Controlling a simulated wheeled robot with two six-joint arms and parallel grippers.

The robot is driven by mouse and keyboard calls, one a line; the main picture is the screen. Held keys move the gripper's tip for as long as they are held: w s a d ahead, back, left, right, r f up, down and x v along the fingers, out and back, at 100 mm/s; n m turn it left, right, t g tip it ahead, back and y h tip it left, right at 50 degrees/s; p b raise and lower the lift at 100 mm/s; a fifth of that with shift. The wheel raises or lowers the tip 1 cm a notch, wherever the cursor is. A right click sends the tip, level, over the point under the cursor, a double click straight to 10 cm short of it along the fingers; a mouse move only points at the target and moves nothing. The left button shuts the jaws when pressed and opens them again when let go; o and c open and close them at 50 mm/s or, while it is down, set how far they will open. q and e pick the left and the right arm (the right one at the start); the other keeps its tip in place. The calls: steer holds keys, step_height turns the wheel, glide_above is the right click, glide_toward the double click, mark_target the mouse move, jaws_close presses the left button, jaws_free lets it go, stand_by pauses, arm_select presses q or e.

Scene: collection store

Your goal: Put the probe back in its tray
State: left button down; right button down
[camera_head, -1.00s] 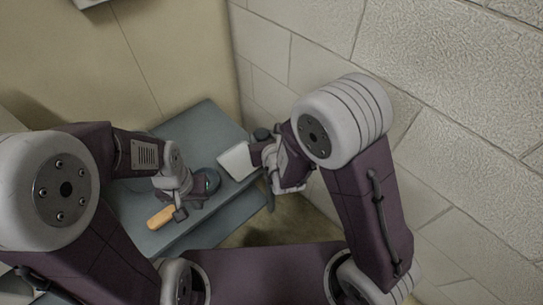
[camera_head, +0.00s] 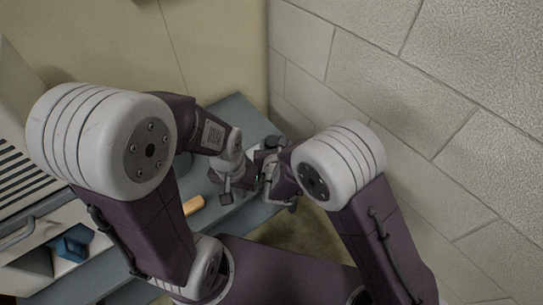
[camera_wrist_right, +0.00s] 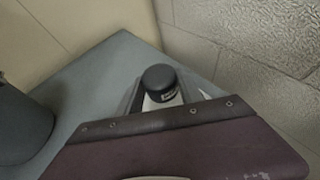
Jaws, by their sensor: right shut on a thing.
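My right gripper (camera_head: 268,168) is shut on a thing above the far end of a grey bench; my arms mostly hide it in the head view. In the right wrist view a black-capped piece with a pale body (camera_wrist_right: 160,83), apparently the probe, stands up behind a purple bar. My left gripper (camera_head: 243,187) is close beside the right one, perhaps touching; its jaws are too small and covered to read. I cannot make out the tray for certain.
The grey bench (camera_head: 232,113) ends in a corner by a block wall (camera_head: 400,90). An orange handle (camera_head: 193,206) lies on the bench. A dark grey rounded thing (camera_wrist_right: 22,125) stands at left in the wrist view. A cabinet holds a blue thing (camera_head: 72,245) at lower left.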

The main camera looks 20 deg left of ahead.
steer(key=shift+a+f, duration=0.1)
steer(key=shift+a, duration=0.15)
steer(key=shift+f+b, duration=1.2)
steer(key=shift+f, duration=0.75)
steer(key=shift+f, duration=0.2)
steer(key=c, duration=0.7)
jaws_free()
steer(key=shift+c, duration=0.2)
steer(key=shift+r, duration=0.1)
